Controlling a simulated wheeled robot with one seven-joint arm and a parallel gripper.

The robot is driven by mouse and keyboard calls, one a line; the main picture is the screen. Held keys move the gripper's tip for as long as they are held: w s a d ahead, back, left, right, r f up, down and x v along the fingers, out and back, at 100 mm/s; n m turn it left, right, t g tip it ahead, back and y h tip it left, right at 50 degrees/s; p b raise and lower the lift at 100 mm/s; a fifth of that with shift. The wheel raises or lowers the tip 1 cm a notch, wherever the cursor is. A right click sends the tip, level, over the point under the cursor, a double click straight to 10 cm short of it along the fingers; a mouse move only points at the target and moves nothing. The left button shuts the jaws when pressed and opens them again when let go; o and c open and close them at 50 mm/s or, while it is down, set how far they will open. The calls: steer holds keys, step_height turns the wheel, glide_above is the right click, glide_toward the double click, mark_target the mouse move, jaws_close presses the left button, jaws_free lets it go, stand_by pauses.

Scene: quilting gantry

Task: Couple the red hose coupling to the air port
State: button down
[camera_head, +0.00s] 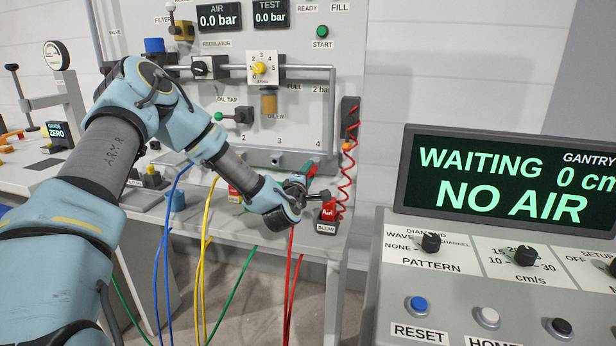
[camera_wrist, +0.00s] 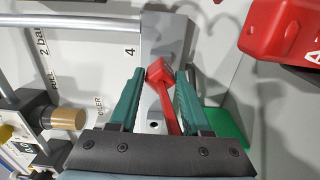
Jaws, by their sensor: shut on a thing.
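My gripper (camera_head: 302,180) is shut on the red hose coupling (camera_head: 311,168), in front of the lower right of the panel. In the wrist view, the green fingers (camera_wrist: 160,90) stand on both sides of the coupling (camera_wrist: 167,72), and its red stem runs back between them. The grey manifold (camera_head: 262,158) lies beyond, with numbers above it. In the wrist view, the number 4 is beside the grey manifold (camera_wrist: 163,32), and the coupling's head overlaps it. I cannot tell whether they touch. I cannot make out the air port clearly; the gripper and coupling may hide it.
A red block (camera_head: 328,211) labelled SLOW stands right of my gripper, under a coiled red hose (camera_head: 346,175). Blue, yellow (camera_head: 206,240), green and red (camera_head: 290,265) hoses hang in front of the bench. A console display (camera_head: 505,180) at right reads WAITING, NO AIR.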

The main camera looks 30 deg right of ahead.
steer(key=shift+w+d, duration=0.4)
steer(key=shift+c, duration=1.4)
jaws_free()
steer(key=shift+b, duration=0.3)
steer(key=b+v, duration=0.3)
steer(key=v, duration=0.7)
steer(key=shift+s+a, duration=0.3)
